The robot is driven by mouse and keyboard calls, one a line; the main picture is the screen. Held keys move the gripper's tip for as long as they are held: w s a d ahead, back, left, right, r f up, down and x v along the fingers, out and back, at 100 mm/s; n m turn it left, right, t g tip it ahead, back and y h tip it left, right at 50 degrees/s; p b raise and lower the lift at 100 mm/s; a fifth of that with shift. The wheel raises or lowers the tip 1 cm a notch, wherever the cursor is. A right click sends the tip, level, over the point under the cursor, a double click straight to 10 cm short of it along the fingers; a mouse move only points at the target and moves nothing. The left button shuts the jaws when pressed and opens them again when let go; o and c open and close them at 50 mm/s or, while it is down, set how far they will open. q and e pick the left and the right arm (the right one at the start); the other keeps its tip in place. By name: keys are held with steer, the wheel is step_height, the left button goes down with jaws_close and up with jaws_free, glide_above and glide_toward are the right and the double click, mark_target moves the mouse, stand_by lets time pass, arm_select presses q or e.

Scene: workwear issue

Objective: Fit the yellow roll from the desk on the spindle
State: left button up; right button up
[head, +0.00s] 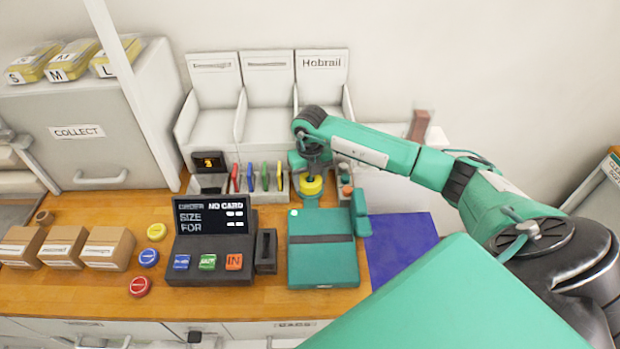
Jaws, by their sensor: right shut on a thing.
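My right gripper (313,163) points down at the back of the desk, shut on the yellow roll (311,187). The roll is just above or on a small teal part behind the flat teal case (322,262). I cannot make out the spindle, nor tell whether the roll is around it. My left gripper is not in view.
On the wooden desk (80,290) lie a yellow disc (157,232), a blue disc (149,257) and a red disc (139,286). A dark terminal (212,268) stands left of the case. White bins (268,125) stand behind; a blue mat (400,242) lies right.

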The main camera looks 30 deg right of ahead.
steer(key=o, duration=1.1)
steer(key=shift+r+p, duration=2.4)
steer(key=shift+r, duration=2.15)
steer(key=shift+f, duration=0.1)
